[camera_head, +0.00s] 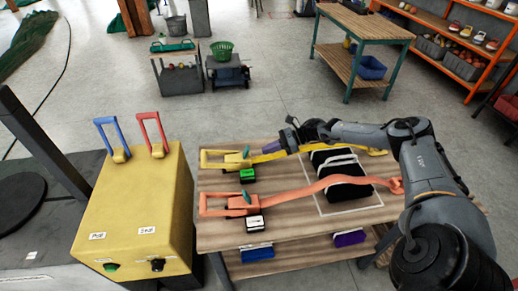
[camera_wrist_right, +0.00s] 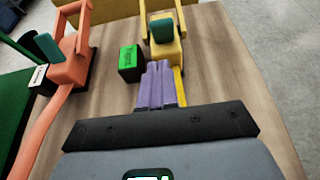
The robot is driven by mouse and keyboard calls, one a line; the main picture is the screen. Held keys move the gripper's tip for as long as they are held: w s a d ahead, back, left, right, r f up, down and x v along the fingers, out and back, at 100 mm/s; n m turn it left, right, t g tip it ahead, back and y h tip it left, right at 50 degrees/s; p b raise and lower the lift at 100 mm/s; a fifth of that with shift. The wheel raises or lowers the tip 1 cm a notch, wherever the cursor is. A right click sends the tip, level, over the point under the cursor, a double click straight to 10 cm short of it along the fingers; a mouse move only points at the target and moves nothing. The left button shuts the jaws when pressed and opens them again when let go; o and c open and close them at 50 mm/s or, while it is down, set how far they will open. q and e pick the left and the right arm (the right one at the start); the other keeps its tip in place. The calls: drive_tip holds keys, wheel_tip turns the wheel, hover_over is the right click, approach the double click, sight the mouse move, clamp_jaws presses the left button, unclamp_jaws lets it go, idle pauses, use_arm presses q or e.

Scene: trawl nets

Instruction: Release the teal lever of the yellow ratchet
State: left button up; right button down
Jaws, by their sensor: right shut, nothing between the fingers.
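The yellow ratchet (camera_head: 215,158) lies at the far left of the wooden table, with its yellow strap (camera_head: 372,151) running right. Its small teal lever (camera_head: 246,152) stands up; the lever also shows in the wrist view (camera_wrist_right: 162,30), on the yellow body (camera_wrist_right: 168,50). My right gripper (camera_head: 271,147) is just right of the ratchet, above the strap. In the wrist view its purple fingers (camera_wrist_right: 159,64) are together and empty, pointing at the ratchet just short of the lever. I cannot tell whether they touch the ratchet. My left gripper is not in view.
An orange ratchet (camera_head: 228,205) with its own teal lever (camera_head: 247,197) and strap lies nearer. A green-topped block (camera_head: 248,174) and a white-topped block (camera_head: 255,223) sit beside the ratchets. A yellow box (camera_head: 136,210) with blue and red handles stands left of the table.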

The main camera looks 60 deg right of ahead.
sight(246, 153)
drive_tip(key=shift+w+a+r, duration=0.35)
drive_tip(key=shift+w+a, duration=0.35)
drive_tip(key=shift+w, duration=0.1)
drive_tip(key=shift+w+a+r, duration=0.3)
drive_tip(key=shift+w+a, duration=0.35)
drive_tip(key=shift+w, duration=0.1)
drive_tip(key=shift+r+p, duration=0.1)
drive_tip(key=shift+p, duration=0.2)
